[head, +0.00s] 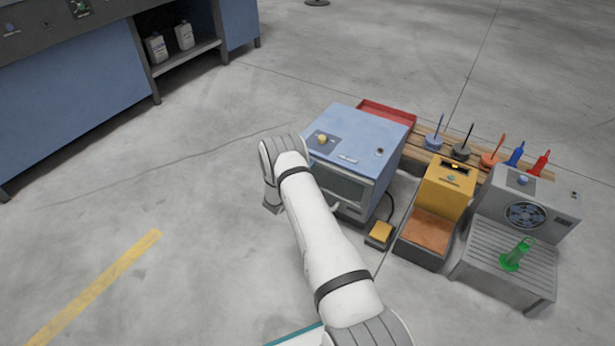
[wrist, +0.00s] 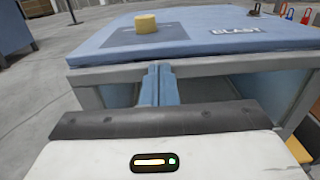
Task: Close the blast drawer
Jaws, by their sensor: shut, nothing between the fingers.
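The blast cabinet (head: 365,135) is a blue box with a yellow knob on top. The wrist view shows its blue top (wrist: 195,30) close up, with the label BLAST and the yellow knob (wrist: 146,23). Its front (head: 342,185) has a dark window-like panel, partly covered by my arm in the head view. My gripper (wrist: 158,72) is shut and empty, its fingers together at the grey front frame just below the top's edge. I cannot tell whether they touch it. The drawer's lower part is hidden by my wrist, so how far it stands out is unclear.
A yellow unit with an orange-brown tray (head: 430,232) and a grey fan unit (head: 527,212) stand to the right. A small yellow pedal-like box (head: 380,233) sits on the floor by the cabinet. The floor to the left is clear.

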